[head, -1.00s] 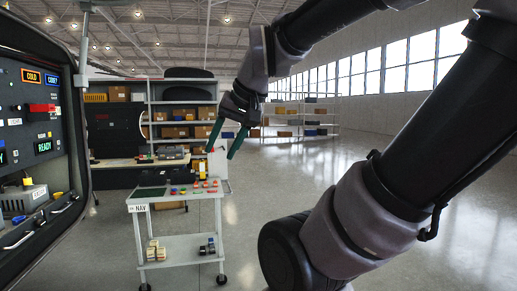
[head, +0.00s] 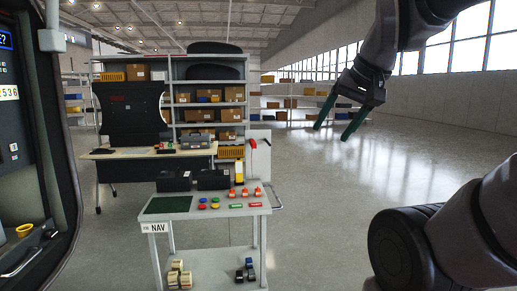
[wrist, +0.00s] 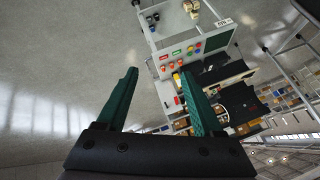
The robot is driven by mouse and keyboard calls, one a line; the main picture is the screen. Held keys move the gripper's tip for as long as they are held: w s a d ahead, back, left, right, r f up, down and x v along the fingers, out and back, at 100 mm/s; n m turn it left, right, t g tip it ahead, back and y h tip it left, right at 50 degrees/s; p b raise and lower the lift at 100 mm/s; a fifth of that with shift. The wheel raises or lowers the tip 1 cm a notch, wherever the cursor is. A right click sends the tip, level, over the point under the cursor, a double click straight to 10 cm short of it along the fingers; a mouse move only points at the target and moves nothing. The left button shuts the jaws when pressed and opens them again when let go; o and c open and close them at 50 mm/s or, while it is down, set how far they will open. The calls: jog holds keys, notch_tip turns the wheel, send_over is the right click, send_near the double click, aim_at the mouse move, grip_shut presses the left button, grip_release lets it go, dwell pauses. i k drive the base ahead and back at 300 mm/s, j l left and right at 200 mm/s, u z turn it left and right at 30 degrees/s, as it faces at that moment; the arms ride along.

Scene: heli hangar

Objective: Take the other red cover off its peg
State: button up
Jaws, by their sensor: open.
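A red cover (head: 253,143) hangs on the upright white panel (head: 259,160) at the back right of the NAV cart (head: 182,217). A smaller red piece (head: 267,142) shows at the panel's right edge; its peg is too small to make out. Red also shows by the panel in the wrist view (wrist: 177,99). My gripper (head: 332,130) has green fingers, spread apart and empty. It is in the air, to the right of the panel in the head view. In the wrist view the open fingers (wrist: 158,75) point toward the cart, with a gap between.
The cart top holds a dark green mat (head: 168,204), colored buttons (head: 215,203), orange-red pieces (head: 245,192) and black boxes (head: 213,180). Rolls lie on its lower shelf. A dark console (head: 25,150) stands at left. A workbench (head: 130,153) and shelving are behind.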

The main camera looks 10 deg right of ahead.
aim_at(253, 144)
jog(key=i+j, duration=0.1)
jog(key=i, duration=0.25)
jog(key=i+j+z, duration=0.15)
jog(key=i+j, duration=0.2)
jog(key=i+j+z, duration=0.15)
jog(key=i+j, duration=0.2)
jog(key=i+j+z, duration=0.15)
jog(key=i+j, duration=0.2)
jog(key=j, duration=0.15)
jog(key=i+j+z, duration=0.15)
jog(key=i+j, duration=0.15)
jog(key=j, duration=0.2)
